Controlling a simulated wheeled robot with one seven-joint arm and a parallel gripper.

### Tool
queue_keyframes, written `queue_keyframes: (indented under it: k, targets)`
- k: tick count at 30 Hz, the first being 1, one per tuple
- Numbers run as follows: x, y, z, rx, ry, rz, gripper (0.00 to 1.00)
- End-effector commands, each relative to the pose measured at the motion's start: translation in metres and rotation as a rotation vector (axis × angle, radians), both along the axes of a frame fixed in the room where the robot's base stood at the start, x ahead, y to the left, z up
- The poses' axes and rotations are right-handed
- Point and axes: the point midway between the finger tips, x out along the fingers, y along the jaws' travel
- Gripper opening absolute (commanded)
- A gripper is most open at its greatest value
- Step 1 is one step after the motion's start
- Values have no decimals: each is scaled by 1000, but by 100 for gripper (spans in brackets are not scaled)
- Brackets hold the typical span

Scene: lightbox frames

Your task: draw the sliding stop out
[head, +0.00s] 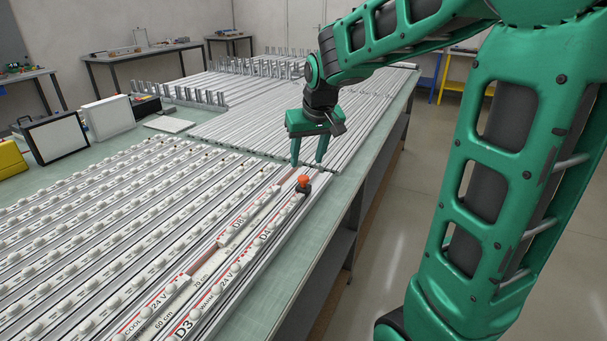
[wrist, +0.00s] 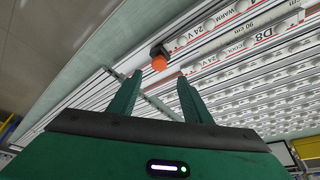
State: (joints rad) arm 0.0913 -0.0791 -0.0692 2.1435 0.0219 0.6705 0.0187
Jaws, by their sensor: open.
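The sliding stop looks to be the small black block with an orange knob (head: 304,181) at the far end of the nearest labelled light bar in the head view. It also shows in the wrist view (wrist: 158,61), ahead of the fingertips. My green gripper (head: 309,164) hangs over the bars just beyond the knob, fingers pointing down. In the wrist view its two fingers (wrist: 160,80) are apart with nothing between them. The fingertips appear close to the knob but not around it.
Long rows of light bars (head: 110,220) cover the green table (head: 262,295). Bare metal profiles (head: 270,120) lie behind, with upright posts (head: 180,95) at the back left. White and black cases (head: 55,137) stand at the left. The aisle at right is clear floor.

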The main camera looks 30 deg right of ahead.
Motion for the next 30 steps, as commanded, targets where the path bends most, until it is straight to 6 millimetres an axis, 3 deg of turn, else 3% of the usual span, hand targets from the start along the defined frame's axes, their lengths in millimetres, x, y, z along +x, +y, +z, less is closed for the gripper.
queue_keyframes:
  k: [6, 12, 26, 30]
  targets:
    - [14, -5, -38, 0, 5, -4, 45]
    - [23, -7, -62, 1, 4, -3, 45]
    - [27, -8, -71, 1, 2, -3, 45]
    - [27, -8, -71, 0, 1, -3, 11]
